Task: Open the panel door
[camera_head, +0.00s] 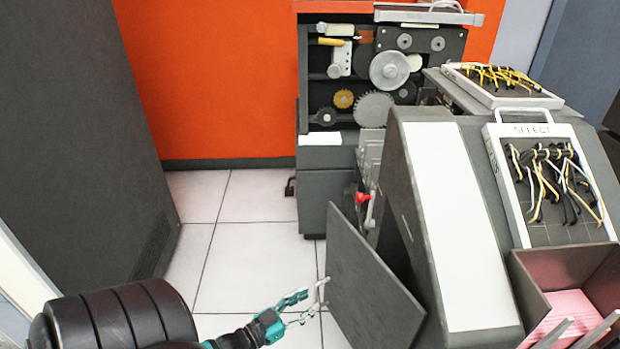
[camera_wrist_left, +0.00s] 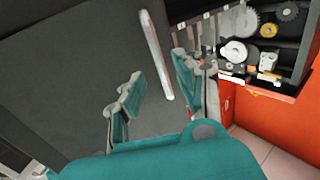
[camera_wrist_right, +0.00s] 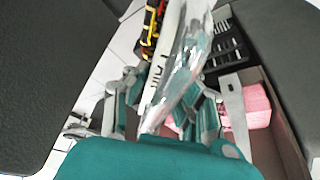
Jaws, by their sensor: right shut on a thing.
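The panel door (camera_head: 372,285) is a dark grey flat panel standing swung out from the lower side of the grey machine (camera_head: 400,190). A thin pale handle (camera_head: 322,288) sits on its outer edge. My left gripper (camera_head: 308,298) is open at that handle. In the left wrist view the pale handle bar (camera_wrist_left: 155,55) shows beyond and between the spread fingers of my left gripper (camera_wrist_left: 155,85), with the dark panel (camera_wrist_left: 80,75) behind. I cannot tell whether they touch. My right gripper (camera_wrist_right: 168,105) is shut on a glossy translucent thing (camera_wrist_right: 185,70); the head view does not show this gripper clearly.
A brown bin (camera_head: 545,265) with pink cards (camera_head: 570,310) is at the lower right. A SELECT wiring panel (camera_head: 550,185) stands above it. A dark cabinet (camera_head: 75,130) is at the left. Tiled floor (camera_head: 240,255) is clear between cabinet and machine. A red-knobbed lever (camera_head: 363,198) is above the door.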

